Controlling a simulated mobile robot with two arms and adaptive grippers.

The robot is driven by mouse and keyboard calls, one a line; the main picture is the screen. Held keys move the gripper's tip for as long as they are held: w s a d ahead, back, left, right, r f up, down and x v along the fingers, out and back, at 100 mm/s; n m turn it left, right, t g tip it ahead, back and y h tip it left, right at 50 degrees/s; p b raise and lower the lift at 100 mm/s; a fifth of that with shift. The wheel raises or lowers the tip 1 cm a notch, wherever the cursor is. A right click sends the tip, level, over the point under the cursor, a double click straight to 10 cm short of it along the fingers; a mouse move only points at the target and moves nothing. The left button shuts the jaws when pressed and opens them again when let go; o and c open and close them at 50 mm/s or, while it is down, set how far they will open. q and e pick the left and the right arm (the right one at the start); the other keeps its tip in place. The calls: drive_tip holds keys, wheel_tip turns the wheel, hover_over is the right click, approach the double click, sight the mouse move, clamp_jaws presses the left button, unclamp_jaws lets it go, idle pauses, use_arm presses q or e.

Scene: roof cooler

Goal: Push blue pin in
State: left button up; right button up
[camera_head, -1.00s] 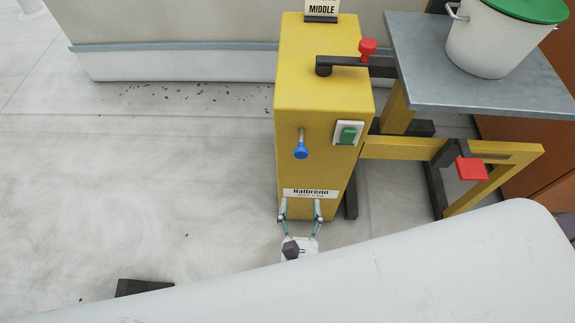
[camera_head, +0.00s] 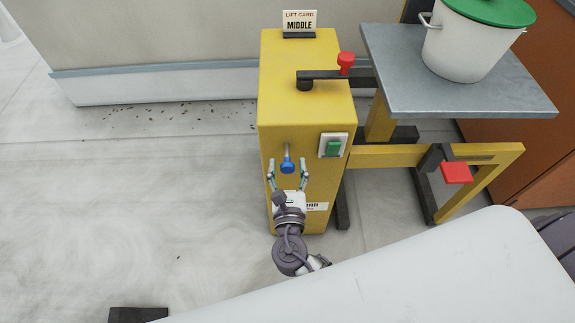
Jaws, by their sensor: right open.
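The blue pin (camera_head: 288,166) has a round blue knob on a thin metal rod. It sticks out from the front face of the yellow cabinet (camera_head: 308,110). My right gripper (camera_head: 288,172) is open in front of the cabinet, with one finger on each side of the blue knob in the picture. Whether the fingers touch the knob or the cabinet cannot be told. The gripper's palm and wrist show just below the knob. My left gripper is not in view.
A green switch (camera_head: 333,147) sits right of the pin. A red-knobbed crank (camera_head: 346,62) tops the cabinet near a "MIDDLE" card (camera_head: 299,22). A grey platform (camera_head: 455,85) carries a white bucket (camera_head: 466,45). A red pedal (camera_head: 457,173) is at the right. Floor at left is mostly clear.

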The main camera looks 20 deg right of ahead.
sight(287, 154)
drive_tip(key=shift+w, duration=0.1)
clamp_jaws()
idle(0.3)
drive_tip(key=shift+w, duration=0.1)
drive_tip(key=x, duration=0.3)
drive_tip(key=shift+w+d, duration=0.2)
drive_tip(key=shift+w, duration=0.1)
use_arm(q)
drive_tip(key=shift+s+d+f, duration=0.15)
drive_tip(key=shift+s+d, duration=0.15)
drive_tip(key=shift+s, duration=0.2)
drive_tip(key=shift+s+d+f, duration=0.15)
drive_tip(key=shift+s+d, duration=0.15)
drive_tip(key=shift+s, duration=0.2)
use_arm(e)
drive_tip(key=shift+r, duration=0.1)
drive_tip(key=shift+c, duration=1.6)
unclamp_jaws()
drive_tip(key=shift+o, duration=1.3)
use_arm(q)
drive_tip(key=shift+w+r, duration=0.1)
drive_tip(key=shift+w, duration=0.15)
use_arm(e)
drive_tip(key=shift+o, duration=0.3)
drive_tip(key=shift+w, duration=0.1)
